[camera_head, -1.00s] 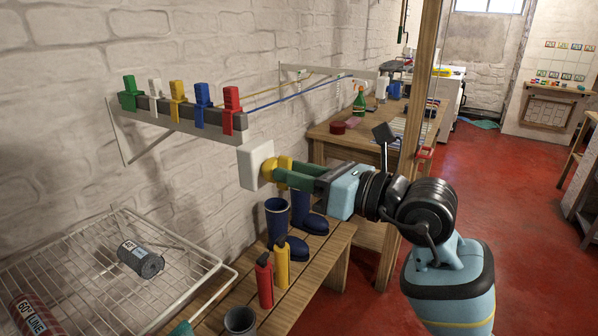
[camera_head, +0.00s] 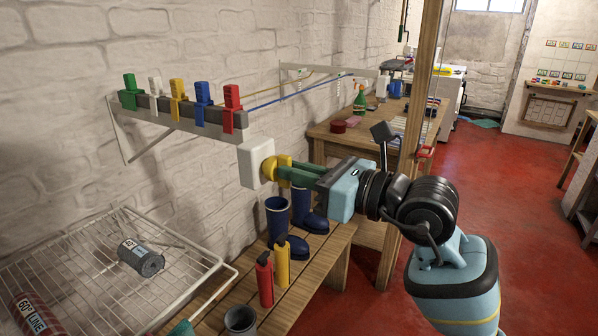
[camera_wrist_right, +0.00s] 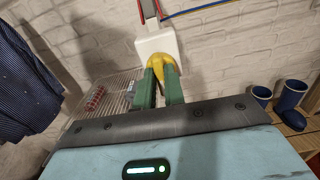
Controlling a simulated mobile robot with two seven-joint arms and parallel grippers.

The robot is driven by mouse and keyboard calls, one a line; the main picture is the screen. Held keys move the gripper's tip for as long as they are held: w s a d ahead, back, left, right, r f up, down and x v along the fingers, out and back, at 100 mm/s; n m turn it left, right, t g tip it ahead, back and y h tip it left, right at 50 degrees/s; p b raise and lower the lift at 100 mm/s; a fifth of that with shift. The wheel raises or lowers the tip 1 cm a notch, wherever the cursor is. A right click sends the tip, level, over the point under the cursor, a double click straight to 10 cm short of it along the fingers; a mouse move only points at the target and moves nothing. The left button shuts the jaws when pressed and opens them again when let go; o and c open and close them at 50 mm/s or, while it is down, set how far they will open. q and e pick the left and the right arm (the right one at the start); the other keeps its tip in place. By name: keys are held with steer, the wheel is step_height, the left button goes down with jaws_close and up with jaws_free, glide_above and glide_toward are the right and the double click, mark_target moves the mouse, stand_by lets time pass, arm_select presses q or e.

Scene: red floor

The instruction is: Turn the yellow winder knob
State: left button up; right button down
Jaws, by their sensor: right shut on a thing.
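The yellow winder knob (camera_head: 271,168) sticks out from a white box (camera_head: 254,162) on the white brick wall. My right gripper (camera_head: 281,172) reaches it from the right, its green fingers shut on the knob. In the right wrist view the knob (camera_wrist_right: 158,69) sits between the two green fingertips (camera_wrist_right: 159,80), in front of the white box (camera_wrist_right: 157,43). The fingers hide part of the knob. My left gripper is not in view.
A shelf bar with coloured clips (camera_head: 185,108) and cords is above left. Below are a wire rack (camera_head: 95,265) and a wooden bench (camera_head: 315,262) with blue boots (camera_head: 279,222) and bottles (camera_head: 265,280). A wooden post (camera_head: 408,150) stands behind my right arm.

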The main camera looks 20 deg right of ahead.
arm_select(q)
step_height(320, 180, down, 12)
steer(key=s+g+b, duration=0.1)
steer(key=b, duration=1.1)
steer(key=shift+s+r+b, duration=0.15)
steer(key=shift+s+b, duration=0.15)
arm_select(e)
steer(key=n, duration=2.1)
steer(key=f+n, duration=0.1)
steer(key=n, duration=1)
steer(key=shift+a, duration=0.1)
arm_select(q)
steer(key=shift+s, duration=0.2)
